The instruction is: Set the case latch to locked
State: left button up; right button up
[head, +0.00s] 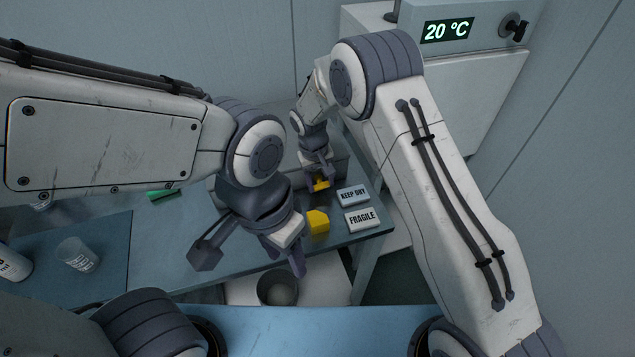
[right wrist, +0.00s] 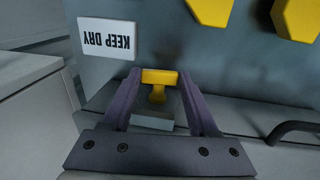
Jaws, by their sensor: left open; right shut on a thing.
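The yellow case latch (right wrist: 158,92) is a T-shaped piece on a small grey block in the right wrist view. My right gripper (right wrist: 160,100) has a finger on each side of it and is shut on it. In the head view the latch (head: 321,185) shows as a small yellow patch at the tip of my right gripper (head: 318,177). The latch setting cannot be read from these views. My left gripper (head: 288,252) is open and apart from the latch, lower in the head view, and its fingers are partly hidden.
KEEP DRY (head: 353,195) and FRAGILE (head: 362,219) labels lie right of the latch. A yellow block (head: 317,222) is beside my left gripper. A cup (head: 77,254) stands at left, and a grey round container (head: 277,288) is below the bench edge. A dark handle (right wrist: 296,131) shows in the wrist view.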

jog(key=h+b, duration=0.1)
jog(key=b, duration=0.1)
jog(key=a+t+h+b, duration=0.1)
jog(key=h+b, duration=0.1)
jog(key=shift+s+a+f, duration=0.15)
jog(key=shift+s+f, duration=0.05)
jog(key=shift+f, duration=0.2)
jog(key=shift+s+a+r+t+h+b, duration=0.1)
jog(key=shift+t+h+b, duration=0.1)
jog(key=shift+h+b, duration=0.3)
jog(key=shift+a+t+h+b, duration=0.1)
jog(key=shift+t+h+b, duration=0.1)
jog(key=shift+h+b, duration=0.3)
jog(key=o, duration=1.4)
jog(key=shift+r, duration=0.1)
jog(key=shift+d, duration=0.15)
jog(key=shift+a+r, duration=0.25)
jog(key=shift+r, duration=0.15)
jog(key=b+v, duration=0.1)
jog(key=v, duration=0.8)
jog(key=shift+s+a+r, duration=0.1)
jog(key=shift+a, duration=0.15)
